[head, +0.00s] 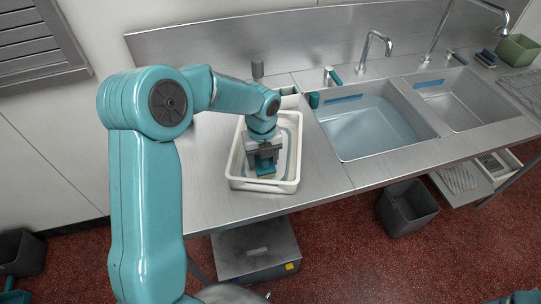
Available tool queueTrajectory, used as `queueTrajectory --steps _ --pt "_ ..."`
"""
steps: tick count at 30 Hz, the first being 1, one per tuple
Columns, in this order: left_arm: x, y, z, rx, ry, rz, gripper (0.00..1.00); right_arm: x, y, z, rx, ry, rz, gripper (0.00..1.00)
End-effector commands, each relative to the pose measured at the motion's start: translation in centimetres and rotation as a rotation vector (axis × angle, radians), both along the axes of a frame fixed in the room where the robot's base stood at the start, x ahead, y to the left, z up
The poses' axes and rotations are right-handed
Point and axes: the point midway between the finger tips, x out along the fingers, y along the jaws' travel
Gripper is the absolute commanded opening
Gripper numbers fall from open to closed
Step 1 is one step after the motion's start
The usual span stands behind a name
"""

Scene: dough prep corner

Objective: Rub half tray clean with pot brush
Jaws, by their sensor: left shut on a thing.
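The half tray (237,182) is a cream, rectangular, deep-walled tray on the steel counter, left of the sinks. Grey-blue marks show on its inner floor. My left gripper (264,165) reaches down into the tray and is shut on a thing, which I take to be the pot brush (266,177). My right gripper is not in view.
Two sink basins lie to the right; the nearer one (372,125) holds water. Taps (374,45) stand behind them. A green tub (517,50) is at the back right. Clear counter (325,165) lies between tray and sink. A dark bin (407,208) stands on the red floor.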

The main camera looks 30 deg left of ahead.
Motion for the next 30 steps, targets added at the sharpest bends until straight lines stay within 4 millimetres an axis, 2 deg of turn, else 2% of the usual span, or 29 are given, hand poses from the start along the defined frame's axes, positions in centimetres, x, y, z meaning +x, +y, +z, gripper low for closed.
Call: queueTrajectory --steps 11,25,30 --pt "-0.1 0.0 0.0 0.000 -0.001 0.000 0.21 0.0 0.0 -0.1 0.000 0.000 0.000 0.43" --pt "-0.1 0.0 -1.4 0.000 -0.001 0.000 0.21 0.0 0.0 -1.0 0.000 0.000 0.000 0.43" --pt "-0.5 -0.3 -1.3 0.000 -0.001 -0.001 0.21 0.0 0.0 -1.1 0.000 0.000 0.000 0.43"
